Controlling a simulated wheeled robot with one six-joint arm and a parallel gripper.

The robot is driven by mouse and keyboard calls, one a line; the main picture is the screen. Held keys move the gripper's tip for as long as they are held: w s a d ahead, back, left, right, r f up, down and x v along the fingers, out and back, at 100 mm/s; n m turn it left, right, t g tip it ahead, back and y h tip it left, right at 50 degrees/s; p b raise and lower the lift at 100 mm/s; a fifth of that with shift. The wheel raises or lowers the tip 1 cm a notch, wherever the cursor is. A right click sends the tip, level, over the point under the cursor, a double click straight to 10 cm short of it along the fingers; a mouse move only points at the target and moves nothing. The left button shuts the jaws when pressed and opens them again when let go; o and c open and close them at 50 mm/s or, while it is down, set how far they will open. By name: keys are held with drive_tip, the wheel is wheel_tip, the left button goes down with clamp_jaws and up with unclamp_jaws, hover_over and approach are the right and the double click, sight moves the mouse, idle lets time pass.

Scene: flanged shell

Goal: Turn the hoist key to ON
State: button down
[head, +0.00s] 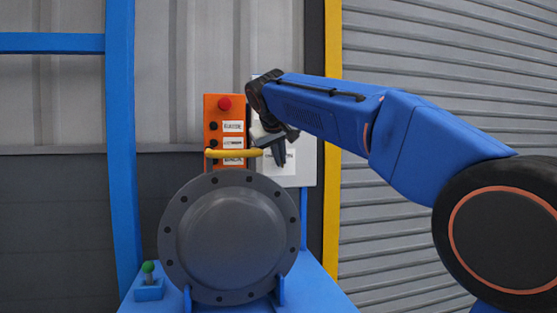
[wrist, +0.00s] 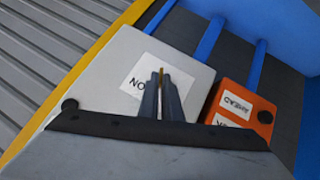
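The hoist key shows in the wrist view as a thin brass-coloured strip (wrist: 162,79) between my fingers, in front of the pale grey switch box (wrist: 112,75). My gripper (wrist: 162,92) is closed with its two dark fingers on either side of the strip. A white label (wrist: 140,79) with ON, seen upside down, is on the box face beside the fingers. In the head view my gripper (head: 278,155) is in front of the pale box (head: 306,172). The key is hidden there, and its exact angle is hard to read.
An orange panel (head: 211,120) with a red button (head: 224,103) stands left of the pale box. A yellow bar (head: 232,153) runs close to my gripper's left, above the grey flanged shell (head: 225,235). A green-topped knob (head: 148,267) stands lower left.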

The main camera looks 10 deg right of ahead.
drive_tip(key=shift+d+f+m+t+y, duration=0.1)
drive_tip(key=shift+d+m+y, duration=0.3)
drive_tip(key=shift+m+y, duration=0.95)
drive_tip(key=shift+d+f+m+t+y, duration=0.1)
drive_tip(key=shift+d+m+y, duration=0.4)
drive_tip(key=shift+y, duration=1.55)
drive_tip(key=shift+d+f+m+t+y, duration=0.1)
drive_tip(key=shift+d+m+y, duration=0.2)
drive_tip(key=shift+m+y, duration=1.1)
drive_tip(key=shift+n+y, duration=0.25)
drive_tip(key=shift+y, duration=0.15)
drive_tip(key=c, duration=2)
unclamp_jaws()
drive_tip(key=v, duration=1.7)
drive_tip(key=shift+s+d+r, duration=0.1)
drive_tip(key=shift+d, duration=0.05)
